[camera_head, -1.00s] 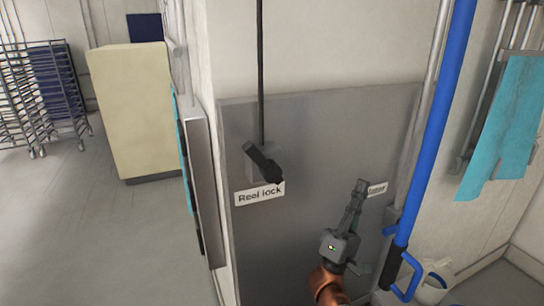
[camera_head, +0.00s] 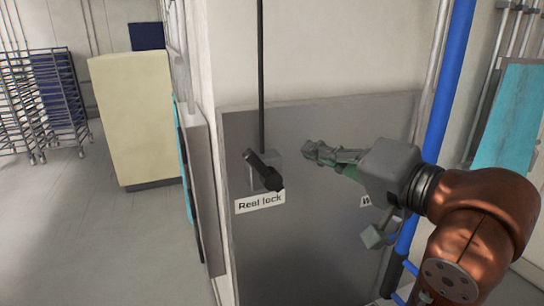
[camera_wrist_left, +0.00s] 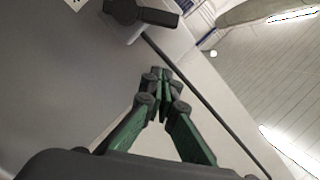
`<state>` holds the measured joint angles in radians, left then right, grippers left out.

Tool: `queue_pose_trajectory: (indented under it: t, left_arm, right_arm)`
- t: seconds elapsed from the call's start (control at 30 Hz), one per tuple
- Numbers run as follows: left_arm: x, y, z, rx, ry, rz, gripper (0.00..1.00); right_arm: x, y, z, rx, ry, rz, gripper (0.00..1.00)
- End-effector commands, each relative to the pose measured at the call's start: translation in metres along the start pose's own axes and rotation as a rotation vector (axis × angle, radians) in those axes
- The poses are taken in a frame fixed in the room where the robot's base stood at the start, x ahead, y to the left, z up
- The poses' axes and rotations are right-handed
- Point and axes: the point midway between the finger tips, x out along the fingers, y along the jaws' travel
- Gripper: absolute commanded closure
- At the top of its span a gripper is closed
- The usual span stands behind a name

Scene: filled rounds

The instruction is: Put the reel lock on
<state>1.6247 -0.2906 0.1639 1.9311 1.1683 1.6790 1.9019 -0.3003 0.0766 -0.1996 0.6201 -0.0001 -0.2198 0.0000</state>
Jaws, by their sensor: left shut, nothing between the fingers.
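The reel lock is a black lever (camera_head: 263,172) on a small grey box on the grey wall panel (camera_head: 300,250). The lever slants down to the right, above a white "Reel lock" label (camera_head: 260,202). A black line or rod rises from the box. My left gripper (camera_head: 312,150) is shut and empty. It is to the right of the lever, slightly higher in the picture and apart from it, with fingers pointing left. In the left wrist view the closed green-and-grey fingers (camera_wrist_left: 160,75) show below the lever (camera_wrist_left: 152,15). My right gripper is not in view.
A second label (camera_head: 367,201) at the panel's right is mostly hidden by my arm. A blue pole (camera_head: 452,70) stands behind my arm.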

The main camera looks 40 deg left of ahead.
Motion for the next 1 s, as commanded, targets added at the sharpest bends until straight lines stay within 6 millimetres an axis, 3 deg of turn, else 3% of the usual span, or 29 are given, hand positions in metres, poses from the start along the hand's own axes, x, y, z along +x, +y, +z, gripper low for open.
queue_pose_trajectory:
  t: [0.13, 0.27, 0.7, 1.0]
  left_arm:
    - [-0.007, 0.002, -0.002, -0.048, 0.017, 0.060, 1.00]
    - [0.005, 0.004, -0.002, -0.053, 0.015, 0.067, 1.00]
    - [0.092, 0.008, -0.002, -0.051, 0.013, 0.062, 1.00]
    - [0.099, 0.011, 0.032, -0.051, 0.017, 0.061, 1.00]
  right_arm:
    - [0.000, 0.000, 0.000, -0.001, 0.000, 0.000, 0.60]
    - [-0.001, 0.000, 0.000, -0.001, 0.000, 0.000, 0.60]
    - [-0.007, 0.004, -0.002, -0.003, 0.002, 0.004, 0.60]
    - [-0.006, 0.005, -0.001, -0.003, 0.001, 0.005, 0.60]
